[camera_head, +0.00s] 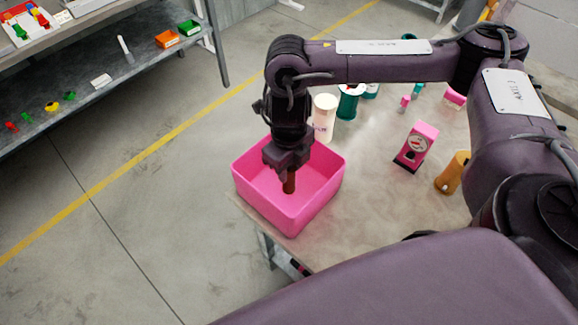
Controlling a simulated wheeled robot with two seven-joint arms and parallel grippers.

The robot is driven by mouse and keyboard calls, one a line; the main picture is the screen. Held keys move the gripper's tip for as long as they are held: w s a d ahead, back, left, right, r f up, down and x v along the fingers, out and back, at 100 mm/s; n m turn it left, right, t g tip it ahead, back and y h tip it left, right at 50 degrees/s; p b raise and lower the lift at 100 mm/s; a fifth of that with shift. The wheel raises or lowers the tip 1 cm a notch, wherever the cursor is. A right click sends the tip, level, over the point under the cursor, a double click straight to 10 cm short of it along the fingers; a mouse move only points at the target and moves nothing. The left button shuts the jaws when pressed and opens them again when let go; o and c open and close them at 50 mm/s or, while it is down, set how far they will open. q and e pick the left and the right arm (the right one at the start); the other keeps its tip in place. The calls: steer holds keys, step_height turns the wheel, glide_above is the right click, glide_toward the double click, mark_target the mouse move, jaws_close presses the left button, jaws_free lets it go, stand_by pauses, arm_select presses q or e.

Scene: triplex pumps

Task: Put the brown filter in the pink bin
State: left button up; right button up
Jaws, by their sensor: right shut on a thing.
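The brown filter (289,183) is a small dark brown cylinder held upright below my right gripper (287,168). My right gripper is shut on it, and the gripper body hides its upper part. The filter shows in front of the inside of the pink bin (297,219), an open square box at the near left corner of the table. I cannot tell whether the filter touches the bin floor. My left gripper is not in view.
On the table (375,200) stand a cream cylinder (325,118) beside the bin, a green spool (349,101), a pink box (416,146) and an orange cylinder (453,172). A grey shelf (130,60) with small parts is at upper left.

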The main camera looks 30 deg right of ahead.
steer(key=shift+s+f, duration=0.1)
steer(key=shift+f, duration=0.05)
steer(key=o, duration=1)
steer(key=shift+c, duration=0.2)
steer(key=shift+r, duration=0.35)
step_height(320, 180, up, 10)
steer(key=shift+p, duration=1.15)
steer(key=shift+r, duration=0.85)
